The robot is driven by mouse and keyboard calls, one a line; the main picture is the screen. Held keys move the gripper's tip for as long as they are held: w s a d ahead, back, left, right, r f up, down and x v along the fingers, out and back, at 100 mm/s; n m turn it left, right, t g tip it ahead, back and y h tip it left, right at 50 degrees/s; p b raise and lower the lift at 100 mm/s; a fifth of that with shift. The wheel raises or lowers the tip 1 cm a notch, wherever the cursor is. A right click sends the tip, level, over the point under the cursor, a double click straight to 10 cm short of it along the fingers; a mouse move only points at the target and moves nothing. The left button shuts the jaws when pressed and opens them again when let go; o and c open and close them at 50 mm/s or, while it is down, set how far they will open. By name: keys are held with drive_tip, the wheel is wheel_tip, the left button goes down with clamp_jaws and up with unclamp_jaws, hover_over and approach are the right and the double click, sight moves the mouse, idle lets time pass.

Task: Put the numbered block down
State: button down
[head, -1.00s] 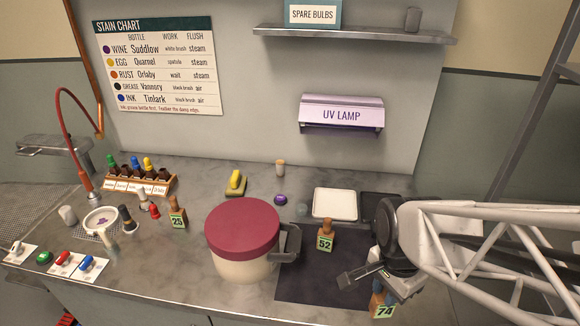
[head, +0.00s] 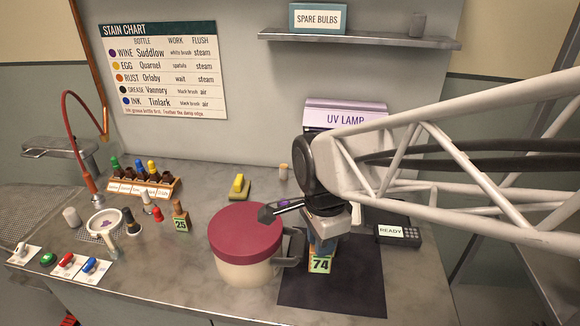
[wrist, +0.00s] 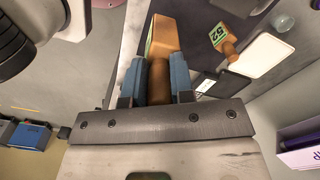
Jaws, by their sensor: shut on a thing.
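My gripper (head: 322,238) is shut on the wooden handle of the block numbered 74 (head: 320,265). In the wrist view the blue finger pads (wrist: 160,82) press both sides of the handle, and the block's wider wooden base (wrist: 163,36) points away from me. In the head view the block is upright over the dark mat (head: 352,285), just right of the pot's handle. I cannot tell whether it touches the mat. Block 52 (wrist: 222,38) shows in the wrist view; in the head view my arm and block 74 hide it. Block 25 (head: 180,217) stands on the counter at left.
A cream pot with a red lid (head: 245,236) stands close left of my gripper. A white tray (wrist: 255,55) lies near block 52. A device reading READY (head: 398,234) lies right of the mat. The mat's front and right parts are clear.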

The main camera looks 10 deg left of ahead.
drive_tip(key=a+r, duration=0.4)
drive_tip(key=a, duration=0.3)
drive_tip(key=shift+s+a+m, duration=0.15)
drive_tip(key=shift+a+m, duration=0.15)
drive_tip(key=shift+a, duration=0.1)
drive_tip(key=shift+a+r, duration=0.1)
drive_tip(key=w+a+f, duration=0.1)
drive_tip(key=w+a, duration=0.8)
drive_tip(key=w, duration=0.4)
drive_tip(key=shift+f, duration=0.25)
drive_tip(key=shift+w, duration=0.1)
drive_tip(key=shift+f, duration=1.75)
drive_tip(key=shift+f, duration=0.15)
drive_tip(key=c, duration=1)
unclamp_jaws()
